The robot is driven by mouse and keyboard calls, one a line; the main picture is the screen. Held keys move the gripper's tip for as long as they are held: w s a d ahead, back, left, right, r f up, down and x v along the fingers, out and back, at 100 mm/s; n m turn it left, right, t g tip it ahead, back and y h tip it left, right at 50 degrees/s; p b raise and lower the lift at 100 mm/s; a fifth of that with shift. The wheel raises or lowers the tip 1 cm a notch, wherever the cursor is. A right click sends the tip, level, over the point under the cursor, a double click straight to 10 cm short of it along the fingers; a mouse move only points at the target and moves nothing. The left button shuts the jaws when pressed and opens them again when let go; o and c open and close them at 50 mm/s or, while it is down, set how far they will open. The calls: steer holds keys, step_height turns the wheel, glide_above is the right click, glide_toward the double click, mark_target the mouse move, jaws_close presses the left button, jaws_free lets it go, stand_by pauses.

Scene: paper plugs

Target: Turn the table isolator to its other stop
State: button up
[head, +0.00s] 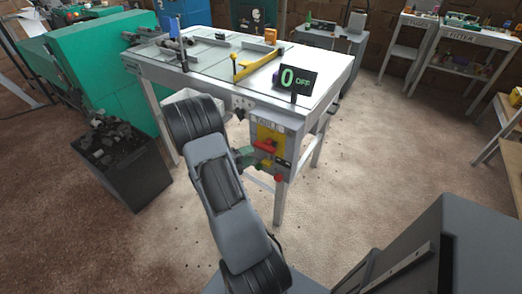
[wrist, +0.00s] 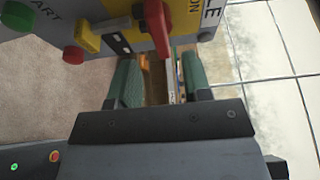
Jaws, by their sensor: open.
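The isolator's red handle (head: 265,146) is on a yellow plate (head: 268,133) on the switch box at the table's front. In the head view the handle lies roughly sideways. In the wrist view the red handle (wrist: 158,28) points down toward my gripper, with part of an "ON" label beside it. My gripper (wrist: 162,65) is open, its green fingers on either side of the line of the handle's end. Contact cannot be told. In the head view my gripper (head: 247,157) is just left of the handle, partly hidden by my arm.
Close to the handle in the wrist view are a red button (wrist: 73,55), a green button (wrist: 18,15) and a yellow piece (wrist: 88,37). A dark bin of lumps (head: 120,165) stands left of the table (head: 200,80).

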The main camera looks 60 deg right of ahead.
mark_target(262, 149)
steer(key=shift+x, duration=2.95)
steer(key=c, duration=0.8)
